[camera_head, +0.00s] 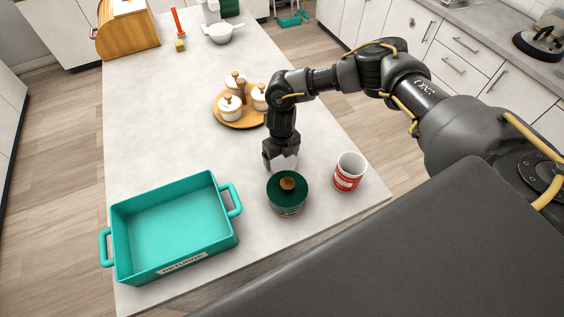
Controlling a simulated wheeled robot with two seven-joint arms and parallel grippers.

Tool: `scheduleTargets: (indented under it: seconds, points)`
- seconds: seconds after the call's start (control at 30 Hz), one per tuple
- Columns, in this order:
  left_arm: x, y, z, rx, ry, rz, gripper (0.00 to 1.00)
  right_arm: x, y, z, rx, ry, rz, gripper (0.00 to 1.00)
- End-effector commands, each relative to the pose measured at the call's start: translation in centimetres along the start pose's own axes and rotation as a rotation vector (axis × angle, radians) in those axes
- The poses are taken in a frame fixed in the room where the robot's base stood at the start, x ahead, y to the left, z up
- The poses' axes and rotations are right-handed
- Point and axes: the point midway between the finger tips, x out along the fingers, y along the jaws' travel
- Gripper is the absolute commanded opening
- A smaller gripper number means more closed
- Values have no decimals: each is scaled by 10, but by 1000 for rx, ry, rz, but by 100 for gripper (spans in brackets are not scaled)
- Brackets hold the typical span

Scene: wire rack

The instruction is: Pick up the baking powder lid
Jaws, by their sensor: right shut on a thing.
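My right gripper (283,160) points down over the counter, just behind the green-lidded jar. It is shut on a pale, flat thing that looks like the baking powder lid (287,164), partly hidden by the fingers and the jar. The red and white can (348,174), likely the baking powder, stands upright to the right of the gripper, apart from it. Its top looks pale and open. My left gripper is not in view.
The jar (288,205) with a green lid and gold knob stands close in front of the gripper. A teal baking dish (122,226) is at left. A round wooden tray (241,122) with white pots stands behind. The counter (165,115) is clear at left behind the dish.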

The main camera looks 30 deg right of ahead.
Motion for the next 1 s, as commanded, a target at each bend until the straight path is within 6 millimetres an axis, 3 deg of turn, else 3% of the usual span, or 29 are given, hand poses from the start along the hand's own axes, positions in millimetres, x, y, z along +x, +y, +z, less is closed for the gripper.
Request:
scheduleTargets:
  seconds: [0.53,1.0]
  points:
    - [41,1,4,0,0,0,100,-103,0,1,-1,-5,0,67]
    - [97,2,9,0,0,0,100,-101,-52,88,8,-2,-3,67]
